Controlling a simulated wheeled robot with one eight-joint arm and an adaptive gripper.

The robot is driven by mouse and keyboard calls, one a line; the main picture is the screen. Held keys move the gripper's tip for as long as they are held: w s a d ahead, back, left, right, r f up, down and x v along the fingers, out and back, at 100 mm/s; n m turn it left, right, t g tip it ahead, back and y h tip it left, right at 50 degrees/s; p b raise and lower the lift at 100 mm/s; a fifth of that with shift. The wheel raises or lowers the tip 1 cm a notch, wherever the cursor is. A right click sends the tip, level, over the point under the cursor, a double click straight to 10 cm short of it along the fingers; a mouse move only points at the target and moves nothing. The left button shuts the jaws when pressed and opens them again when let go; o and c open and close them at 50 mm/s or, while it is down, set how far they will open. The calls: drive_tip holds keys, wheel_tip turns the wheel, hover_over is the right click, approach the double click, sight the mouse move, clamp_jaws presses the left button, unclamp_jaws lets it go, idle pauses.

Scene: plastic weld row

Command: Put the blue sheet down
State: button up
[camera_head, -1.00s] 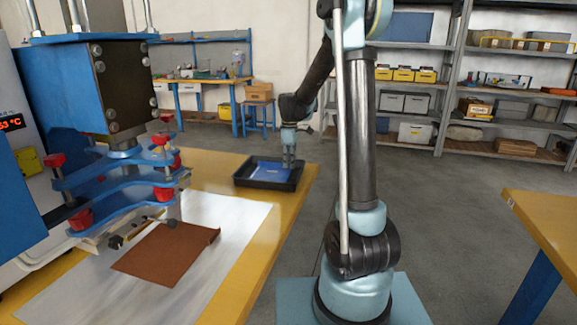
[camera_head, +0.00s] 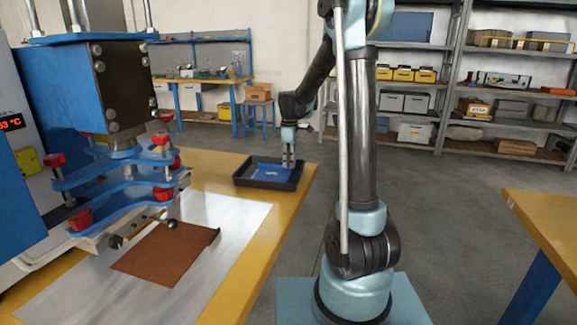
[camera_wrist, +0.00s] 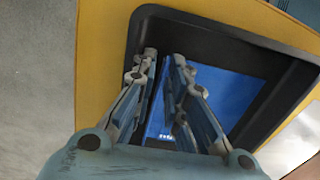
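The blue sheet (camera_head: 268,173) lies in a black tray (camera_head: 243,182) at the far end of the yellow table. In the wrist view the blue sheet (camera_wrist: 233,88) shows to the right of and between my fingers, with small white print near the finger bases. My gripper (camera_head: 288,163) points down into the tray, over the sheet's right part. In the wrist view the fingers of my gripper (camera_wrist: 165,58) stand a little apart, with a narrow gap between their tips. The fingers hide part of the sheet. Whether the fingertips touch it is unclear.
A brown sheet (camera_head: 165,254) lies on a pale mat (camera_head: 235,218) nearer on the table. A blue press (camera_head: 80,90) with red-knobbed clamps stands at the left. Shelves (camera_head: 465,60) line the back right. Another yellow table (camera_head: 550,225) is at the right.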

wheel_tip(320, 180, up, 10)
drive_tip(key=s+d+r+m, duration=0.2)
drive_tip(key=s+d+m, duration=0.3)
drive_tip(key=s, duration=0.6)
drive_tip(key=s+d+f+m, duration=0.3)
drive_tip(key=s+f, duration=0.2)
drive_tip(key=s, duration=0.3)
drive_tip(key=s+d+f+m+t, duration=0.1)
drive_tip(key=s+d+f+m, duration=0.1)
drive_tip(key=s, duration=0.7)
drive_tip(key=s+d+f+m+t, duration=0.1)
drive_tip(key=s+d+f+m, duration=0.2)
drive_tip(key=s+f, duration=0.4)
drive_tip(key=shift+s+d+f+m, duration=0.35)
drive_tip(key=shift+s+m, duration=0.55)
drive_tip(key=shift+s, duration=0.2)
